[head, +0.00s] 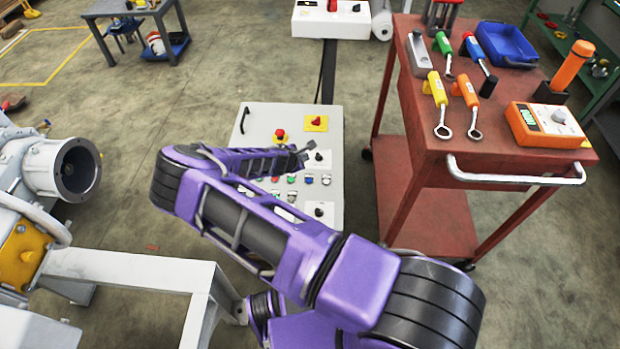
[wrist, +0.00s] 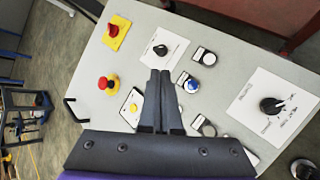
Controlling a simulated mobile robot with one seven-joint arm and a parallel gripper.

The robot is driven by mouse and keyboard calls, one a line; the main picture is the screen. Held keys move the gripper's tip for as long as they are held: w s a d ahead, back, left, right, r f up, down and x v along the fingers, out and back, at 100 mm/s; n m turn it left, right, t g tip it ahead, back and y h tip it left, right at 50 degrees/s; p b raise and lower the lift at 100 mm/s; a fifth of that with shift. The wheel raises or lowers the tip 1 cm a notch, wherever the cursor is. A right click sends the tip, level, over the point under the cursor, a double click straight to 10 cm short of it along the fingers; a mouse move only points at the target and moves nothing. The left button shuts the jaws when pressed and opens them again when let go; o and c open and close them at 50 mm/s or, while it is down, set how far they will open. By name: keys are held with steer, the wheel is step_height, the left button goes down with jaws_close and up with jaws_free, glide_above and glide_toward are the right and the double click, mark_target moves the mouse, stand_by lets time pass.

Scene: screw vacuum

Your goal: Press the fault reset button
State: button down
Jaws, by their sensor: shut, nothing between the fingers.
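The white control panel (head: 253,118) stands on the floor in the middle of the head view, partly hidden by my arm. It fills much of the wrist view (wrist: 225,28). My gripper (wrist: 160,74) is shut and empty, with its fingertips over the panel. In the head view my gripper (head: 304,156) is near the panel's upper black knob. In the wrist view a blue button (wrist: 192,86) lies just right of the fingertips, and a yellow button (wrist: 132,106) lies to their left. The labels are too small to read, so I cannot tell which button is fault reset. I cannot tell whether the tips touch the panel.
The panel also bears a red mushroom button (wrist: 107,82), a red switch on a yellow plate (wrist: 117,33), and black knobs (wrist: 160,49) (wrist: 271,105). A red tool cart (head: 420,160) stands close on the right. A grey machine (head: 45,165) stands on the left.

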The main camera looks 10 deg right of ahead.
steer(key=shift+s+d+f, duration=0.25)
steer(key=shift+d, duration=0.05)
steer(key=b, duration=0.5)
glide_above(309, 180)
steer(key=a, duration=0.1)
steer(key=f, duration=0.6)
steer(key=shift+s+f, duration=0.35)
steer(key=shift+f+p, duration=0.55)
steer(key=shift+f, duration=0.5)
stand_by(0.4)
steer(key=shift+f, duration=0.4)
